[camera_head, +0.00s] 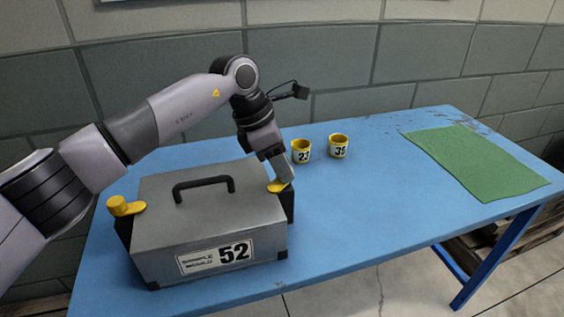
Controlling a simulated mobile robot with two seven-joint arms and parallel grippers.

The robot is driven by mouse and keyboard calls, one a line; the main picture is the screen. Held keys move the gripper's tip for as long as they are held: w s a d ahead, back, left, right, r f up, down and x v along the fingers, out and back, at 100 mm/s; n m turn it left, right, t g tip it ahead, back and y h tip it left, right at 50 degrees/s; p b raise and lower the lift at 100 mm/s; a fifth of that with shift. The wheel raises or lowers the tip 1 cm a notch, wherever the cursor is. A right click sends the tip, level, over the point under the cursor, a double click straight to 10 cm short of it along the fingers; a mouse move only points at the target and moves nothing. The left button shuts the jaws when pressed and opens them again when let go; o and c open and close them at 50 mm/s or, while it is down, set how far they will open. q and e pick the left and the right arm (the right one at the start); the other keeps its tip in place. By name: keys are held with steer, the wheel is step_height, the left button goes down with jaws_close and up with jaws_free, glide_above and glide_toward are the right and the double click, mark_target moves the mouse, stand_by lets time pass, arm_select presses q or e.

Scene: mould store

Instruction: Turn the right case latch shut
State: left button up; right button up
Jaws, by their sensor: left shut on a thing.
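A grey case (208,231) with a black handle (204,186) and a label reading 52 stands on the blue table. Its right latch (277,186) is yellow and sits at the top right edge of the case. My left gripper (281,176) reaches down from above and is shut on this latch. The fingers hide part of the latch, so its exact angle is hard to tell. The left latch (124,206), also yellow, sticks out at the case's left edge. My right gripper is not in view.
Two yellow cups, one marked 23 (301,152) and one marked 39 (338,146), stand behind and right of the case. A green cloth (474,162) lies at the table's right end. The blue table (370,215) is clear between the case and the cloth.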

arm_select(q)
steer(key=m+g, duration=0.1)
steer(key=m, duration=0.2)
steer(key=shift+w+r+p, duration=0.15)
steer(key=shift+p, duration=0.15)
steer(key=shift+m+g, duration=0.5)
steer(key=shift+m, duration=0.6)
steer(key=shift+m+p, duration=0.35)
steer(key=shift+m, duration=0.25)
steer(key=shift+m+g+y, duration=0.4)
steer(key=shift+m, duration=0.3)
steer(key=o, duration=1)
steer(key=shift+o, duration=0.2)
